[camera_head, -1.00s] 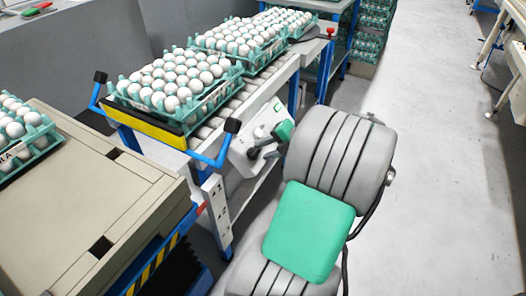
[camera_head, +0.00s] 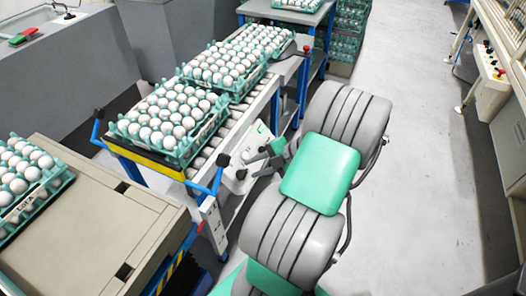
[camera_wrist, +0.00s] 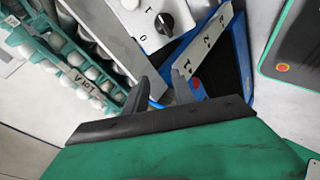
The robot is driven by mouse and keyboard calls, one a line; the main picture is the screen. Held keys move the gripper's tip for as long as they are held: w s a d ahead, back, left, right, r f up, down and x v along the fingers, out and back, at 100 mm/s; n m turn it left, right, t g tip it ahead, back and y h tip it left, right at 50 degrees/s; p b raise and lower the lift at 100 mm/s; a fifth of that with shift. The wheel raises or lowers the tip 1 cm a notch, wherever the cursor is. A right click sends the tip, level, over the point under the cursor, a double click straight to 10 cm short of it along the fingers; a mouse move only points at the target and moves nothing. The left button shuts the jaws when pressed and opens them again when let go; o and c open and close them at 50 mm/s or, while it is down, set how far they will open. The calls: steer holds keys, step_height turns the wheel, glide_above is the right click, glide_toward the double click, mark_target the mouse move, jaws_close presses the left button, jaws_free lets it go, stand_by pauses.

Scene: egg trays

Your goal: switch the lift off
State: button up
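A white control box (camera_head: 238,178) is on the side of the roller conveyor's near end. In the wrist view, the box (camera_wrist: 143,35) carries a black rotary knob (camera_wrist: 166,22) with small printed marks beside it; which mark it points to is unclear. My gripper (camera_wrist: 158,92) has its two dark fingers apart, with nothing between them. The knob lies beyond the fingertips, apart from them. In the head view, my gripper (camera_head: 258,166) is close in front of the box and partly hides it. A beige lift platform (camera_head: 88,215) with yellow-black stripes stands at the left.
Egg trays (camera_head: 170,120) sit on the conveyor. Another egg tray (camera_head: 30,185) is on the beige platform. A blue bar (camera_head: 207,190) with black ends and a numbered white strip (camera_head: 213,226) are close to my gripper. The floor (camera_head: 425,200) at the right is clear.

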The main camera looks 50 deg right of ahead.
mark_target(246, 174)
steer(key=w+f+m+h+b, duration=0.1)
steer(key=w+f+m+b, duration=0.1)
steer(key=m, duration=0.9)
steer(key=w+f+m+b, duration=0.1)
steer(key=f+m, duration=0.4)
steer(key=m, duration=0.6)
steer(key=w+d+f+m+h+b, duration=0.1)
steer(key=w+f+m+b, duration=0.1)
steer(key=m, duration=0.9)
steer(key=shift+w+d+f+h+b, duration=0.1)
steer(key=shift+w+f+h+b, duration=0.2)
steer(key=shift+w+f, duration=0.45)
steer(key=shift+s+f, duration=0.1)
